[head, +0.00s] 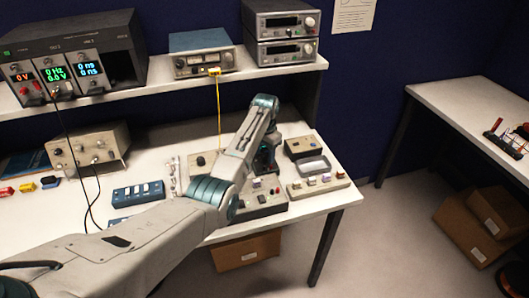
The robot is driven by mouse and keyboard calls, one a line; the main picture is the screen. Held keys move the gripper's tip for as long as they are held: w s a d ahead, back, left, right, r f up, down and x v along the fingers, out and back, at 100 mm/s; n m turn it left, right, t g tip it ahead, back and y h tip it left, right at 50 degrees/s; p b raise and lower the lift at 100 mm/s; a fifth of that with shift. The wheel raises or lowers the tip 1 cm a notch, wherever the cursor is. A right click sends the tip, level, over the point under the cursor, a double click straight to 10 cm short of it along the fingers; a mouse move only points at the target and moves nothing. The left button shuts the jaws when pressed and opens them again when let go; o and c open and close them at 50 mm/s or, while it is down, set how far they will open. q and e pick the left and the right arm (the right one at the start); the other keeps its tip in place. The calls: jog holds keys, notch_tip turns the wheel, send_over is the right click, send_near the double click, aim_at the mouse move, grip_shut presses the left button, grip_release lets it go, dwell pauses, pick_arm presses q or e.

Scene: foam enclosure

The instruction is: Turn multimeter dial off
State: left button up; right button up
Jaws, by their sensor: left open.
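My left arm comes in from the lower left and reaches over the right part of the lower bench. My left gripper (267,165) points down at the arm's far end, among small devices; it is open, and its fingertips are small and dark here. A light panel with a dark round knob (201,160) stands just left of the gripper, partly behind my arm. A grey box with a red button and switches (262,199) lies below the gripper, nearer to me. I cannot tell which device is the multimeter or how its dial is set. My right gripper is out of view.
A dark box (299,147) and a tray with small knobs (319,186) lie right of the gripper. A blue switch box (138,192) and a beige instrument (88,147) stand to the left. A shelf (165,87) with instruments runs above; a yellow cable (218,110) hangs from it.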

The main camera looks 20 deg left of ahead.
pick_arm(q)
jog(key=shift+f, duration=0.45)
jog(key=shift+s, duration=0.1)
jog(key=c, duration=1)
jog(key=shift+n, duration=0.3)
jog(key=shift+n+p, duration=0.65)
jog(key=shift+n, duration=0.25)
jog(key=n+p, duration=0.1)
jog(key=n, duration=0.2)
jog(key=shift+n, duration=1.8)
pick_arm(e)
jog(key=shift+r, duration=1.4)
